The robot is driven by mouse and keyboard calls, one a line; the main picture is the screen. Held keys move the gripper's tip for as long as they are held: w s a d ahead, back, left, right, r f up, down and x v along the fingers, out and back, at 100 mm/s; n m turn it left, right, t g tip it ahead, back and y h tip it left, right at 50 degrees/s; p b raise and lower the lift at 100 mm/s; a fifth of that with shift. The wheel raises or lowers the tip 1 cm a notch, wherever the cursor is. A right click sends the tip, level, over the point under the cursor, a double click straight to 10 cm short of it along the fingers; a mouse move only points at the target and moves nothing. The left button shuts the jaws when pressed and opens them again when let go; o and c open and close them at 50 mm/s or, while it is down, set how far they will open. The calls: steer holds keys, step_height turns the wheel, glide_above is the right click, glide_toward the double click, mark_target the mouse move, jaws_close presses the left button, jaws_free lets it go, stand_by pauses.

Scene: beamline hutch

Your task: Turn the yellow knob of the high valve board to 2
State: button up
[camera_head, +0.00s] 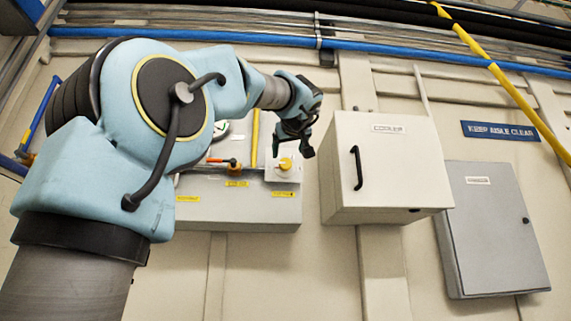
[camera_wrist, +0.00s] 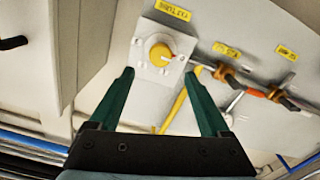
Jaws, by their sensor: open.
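The yellow knob (camera_wrist: 160,52) sits on a small white plate (camera_wrist: 147,69) at one end of the high valve board (camera_wrist: 222,20). The plate's marks are too small to read, so I cannot tell the knob's setting. The knob also shows in the head view (camera_head: 285,163), at the right end of the board (camera_head: 240,213). My gripper (camera_wrist: 159,74) is open and empty. In the wrist view its fingertips are spread below the knob, one to each side, apart from it. In the head view my gripper (camera_head: 306,150) is just above and right of the knob.
A white cabinet (camera_head: 390,175) with a black handle juts out right of the board. A grey cabinet (camera_head: 495,230) hangs farther right. Valves with orange handles (camera_wrist: 262,90) and a yellow pipe (camera_wrist: 174,108) are beside the knob. Blue pipes (camera_head: 430,58) run above.

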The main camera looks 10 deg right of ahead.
mark_target(286, 163)
steer(key=w+p, duration=0.1)
steer(key=w, duration=0.2)
steer(key=w+p, duration=0.1)
steer(key=w, duration=0.1)
steer(key=w+p, duration=0.1)
steer(key=w, duration=0.2)
steer(key=shift+w+d+p, duration=0.25)
steer(key=shift+w+p, duration=0.05)
steer(key=shift+w, duration=0.05)
steer(key=shift+w+f, duration=0.1)
steer(key=shift+w, duration=0.4)
jaws_close()
